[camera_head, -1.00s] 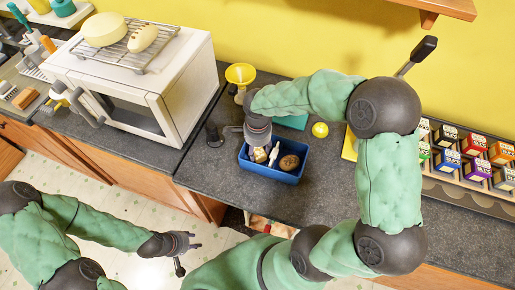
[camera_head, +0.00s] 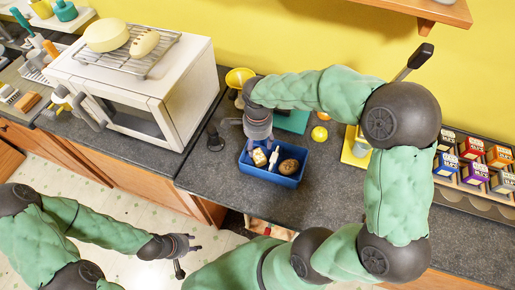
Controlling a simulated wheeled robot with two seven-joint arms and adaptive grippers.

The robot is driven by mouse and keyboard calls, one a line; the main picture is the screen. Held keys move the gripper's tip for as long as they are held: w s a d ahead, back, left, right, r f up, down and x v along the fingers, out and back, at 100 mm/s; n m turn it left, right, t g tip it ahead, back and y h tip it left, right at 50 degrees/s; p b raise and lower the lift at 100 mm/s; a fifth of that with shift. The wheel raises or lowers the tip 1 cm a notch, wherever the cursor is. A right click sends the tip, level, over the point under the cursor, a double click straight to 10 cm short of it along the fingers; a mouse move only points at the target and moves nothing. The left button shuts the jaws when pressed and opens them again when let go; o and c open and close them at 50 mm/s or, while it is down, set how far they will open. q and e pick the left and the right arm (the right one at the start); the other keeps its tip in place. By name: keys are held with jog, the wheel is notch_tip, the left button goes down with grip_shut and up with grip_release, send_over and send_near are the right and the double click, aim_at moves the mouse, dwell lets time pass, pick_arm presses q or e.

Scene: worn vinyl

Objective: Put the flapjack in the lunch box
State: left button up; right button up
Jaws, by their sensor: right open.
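The blue lunch box (camera_head: 270,175) stands on the dark counter. Inside it, at its left end, lies a pale tan block (camera_head: 259,157), which looks like the flapjack. A white item (camera_head: 273,160) and a round brown item (camera_head: 289,166) lie beside it. My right gripper (camera_head: 258,140) is open, pointing down just above the box's back left part, and appears clear of the block; its fingertips are partly hard to make out. My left gripper (camera_head: 187,256) is open and empty, low in front of the counter, far from the box.
A white microwave (camera_head: 150,85) with a rack on top stands to the left. A yellow funnel-like item (camera_head: 240,76), a dark upright item (camera_head: 213,136) and a yellow ball (camera_head: 319,134) are near the box. Small boxes (camera_head: 473,148) fill a rack at the right.

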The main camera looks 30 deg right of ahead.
aim_at(258, 154)
notch_tip(258, 154, up, 6)
jog(key=shift+f+p, duration=0.1)
jog(key=shift+p, duration=0.35)
